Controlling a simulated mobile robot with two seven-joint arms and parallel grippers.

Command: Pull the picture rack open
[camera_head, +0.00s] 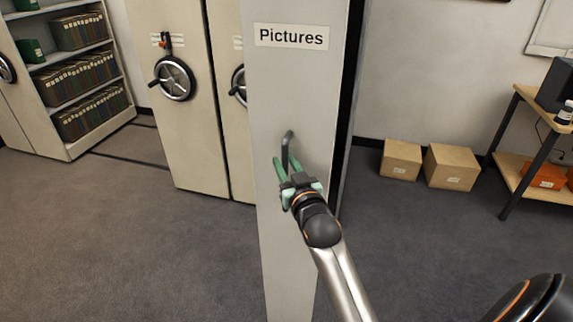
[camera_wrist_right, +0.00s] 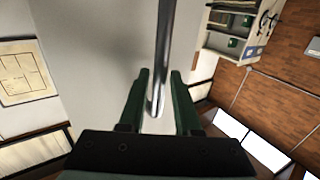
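The picture rack (camera_head: 285,90) is a tall, narrow pale-grey panel with a "Pictures" label (camera_head: 291,37) near its top. Its dark bar handle (camera_head: 289,139) sticks out at mid-height. My right gripper (camera_head: 286,161) is at the handle, its green fingers pointing up toward it. In the right wrist view the handle (camera_wrist_right: 165,50) passes between the two open fingers (camera_wrist_right: 160,73), with a visible gap on each side. The handle's lower end lies between the fingers. My left gripper is not in view.
Beige cabinets with black handwheels (camera_head: 174,78) stand just left of the rack. Two cardboard boxes (camera_head: 451,167) sit on the floor to the right, beside a wooden shelf table (camera_head: 525,188). Open carpet lies left and right of the rack. Book shelves (camera_head: 75,75) stand far left.

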